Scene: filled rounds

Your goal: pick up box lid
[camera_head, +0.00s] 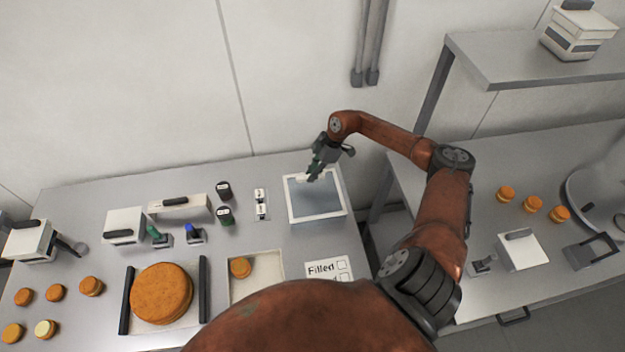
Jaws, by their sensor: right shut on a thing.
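The box lid (291,207) is a white square frame with a grey window, at the back right of the left table. My right gripper (314,177) reaches down to its back edge and is shut on it. The fingertips are small, and whether the lid is clear of the table cannot be told. An open white box (232,292) with one orange round (240,267) in it is in front of the lid, partly hidden by my body. My left gripper is not in view.
A card marked "Filled" (329,268) lies before the lid. A raised shelf (530,71) and a second table (480,210) are at right.

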